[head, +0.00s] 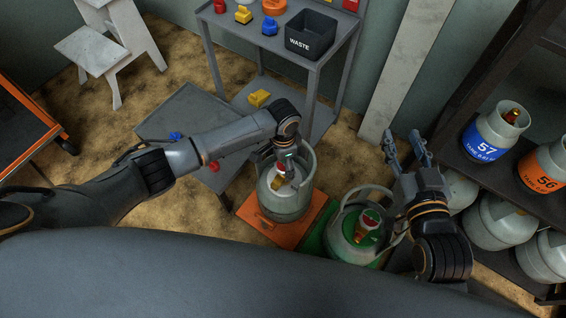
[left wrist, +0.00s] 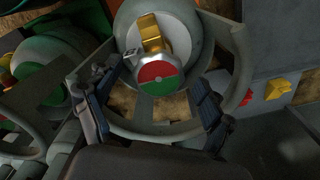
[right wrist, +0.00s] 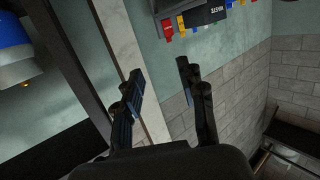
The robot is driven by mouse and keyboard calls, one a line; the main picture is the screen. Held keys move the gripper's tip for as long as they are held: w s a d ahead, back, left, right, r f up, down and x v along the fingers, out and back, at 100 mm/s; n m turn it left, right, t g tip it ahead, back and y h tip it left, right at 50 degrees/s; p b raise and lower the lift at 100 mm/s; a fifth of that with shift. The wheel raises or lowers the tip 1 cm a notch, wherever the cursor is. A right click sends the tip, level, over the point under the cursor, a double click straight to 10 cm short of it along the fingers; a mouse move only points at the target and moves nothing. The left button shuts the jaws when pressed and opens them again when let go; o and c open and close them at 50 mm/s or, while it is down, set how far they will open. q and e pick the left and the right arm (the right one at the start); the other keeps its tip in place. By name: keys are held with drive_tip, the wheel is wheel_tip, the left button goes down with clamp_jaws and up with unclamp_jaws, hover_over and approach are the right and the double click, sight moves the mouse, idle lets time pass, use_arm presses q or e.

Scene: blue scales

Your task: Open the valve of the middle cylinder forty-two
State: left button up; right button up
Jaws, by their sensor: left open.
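A grey gas cylinder (head: 286,207) with a collar handle stands on an orange platform (head: 252,212); I cannot read a number on it. Its brass valve (left wrist: 151,33) has a round knob (left wrist: 158,77) with a red half and a green half. My left gripper (head: 284,165) is open over this cylinder's top, its fingers on either side of the knob in the left wrist view. My right gripper (head: 405,150) is open and empty, raised right of that cylinder.
A dark shelf at right holds a blue-banded cylinder 57 (head: 484,141), an orange-banded cylinder 56 (head: 541,171) and several grey ones below. A grey table with a waste bin (head: 311,34) and coloured caps stands behind. A white step stool (head: 104,52) is at back left.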

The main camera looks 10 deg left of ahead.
use_arm(q)
drive_tip(key=shift+f, duration=0.15)
use_arm(e)
drive_tip(key=shift+r, duration=0.25)
